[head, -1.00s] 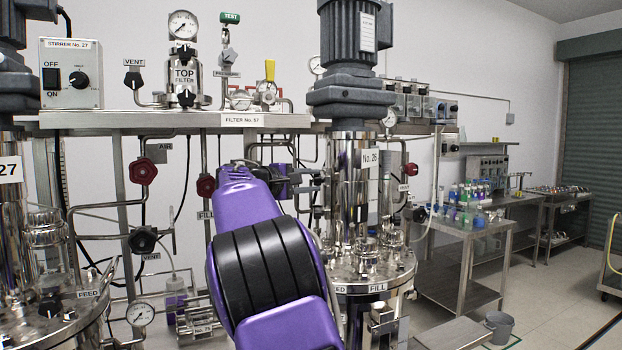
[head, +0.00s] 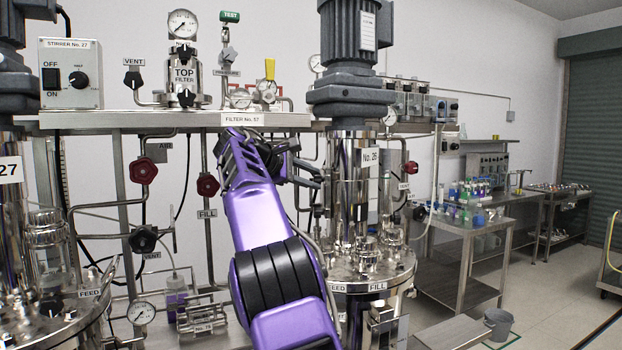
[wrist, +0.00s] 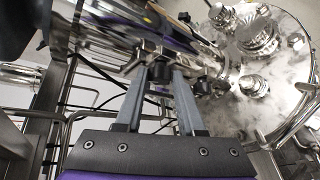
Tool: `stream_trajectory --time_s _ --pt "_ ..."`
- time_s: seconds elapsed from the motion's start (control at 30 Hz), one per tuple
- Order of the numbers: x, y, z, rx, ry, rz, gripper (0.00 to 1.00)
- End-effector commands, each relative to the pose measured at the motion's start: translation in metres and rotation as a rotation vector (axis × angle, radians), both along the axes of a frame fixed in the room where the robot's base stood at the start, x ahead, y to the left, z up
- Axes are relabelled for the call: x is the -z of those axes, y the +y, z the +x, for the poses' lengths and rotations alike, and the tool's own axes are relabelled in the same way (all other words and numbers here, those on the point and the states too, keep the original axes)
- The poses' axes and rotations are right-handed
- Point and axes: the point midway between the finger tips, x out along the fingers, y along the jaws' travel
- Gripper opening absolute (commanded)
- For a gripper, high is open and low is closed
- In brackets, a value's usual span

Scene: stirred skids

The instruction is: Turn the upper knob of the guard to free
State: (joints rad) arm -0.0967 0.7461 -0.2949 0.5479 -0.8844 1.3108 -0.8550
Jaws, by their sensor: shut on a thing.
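The guard (head: 347,200) is a shiny steel sleeve between the stirrer motor and the vessel lid of skid No. 26. In the wrist view the guard (wrist: 118,45) runs across the upper left, with small black knobs along it. My gripper (head: 318,184) reaches the guard's left side. In the wrist view my gripper (wrist: 160,78) is shut on a black knob, the upper knob (wrist: 160,71), on the side nearer the motor. Another black knob (wrist: 205,86) sits nearer the lid, apart from the fingers. The knob's exact angle is hard to tell.
The stirrer motor (head: 350,55) stands above the guard. The vessel lid (head: 365,268) with steel fittings lies below. Pipes and red valve handwheels (head: 207,185) are left of my arm. A steel shelf (head: 130,122) runs behind. A bucket (head: 498,324) stands on the floor at right.

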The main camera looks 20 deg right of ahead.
Motion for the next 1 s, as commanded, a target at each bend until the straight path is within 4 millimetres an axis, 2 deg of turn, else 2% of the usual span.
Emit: stream_trajectory --time_s 0.47,0.5,0.63,0.67,1.0 --pt "0.0005 0.0000 0.0000 0.001 0.009 0.003 0.00" --pt "0.0005 0.0000 0.0000 0.001 0.009 0.003 0.42" --pt "0.0004 0.0000 0.0001 0.001 0.009 0.003 0.65" --pt "0.0003 -0.0001 0.0000 0.001 0.009 0.003 0.68" --pt "-0.0014 0.0031 -0.0008 0.000 0.008 0.002 0.68"
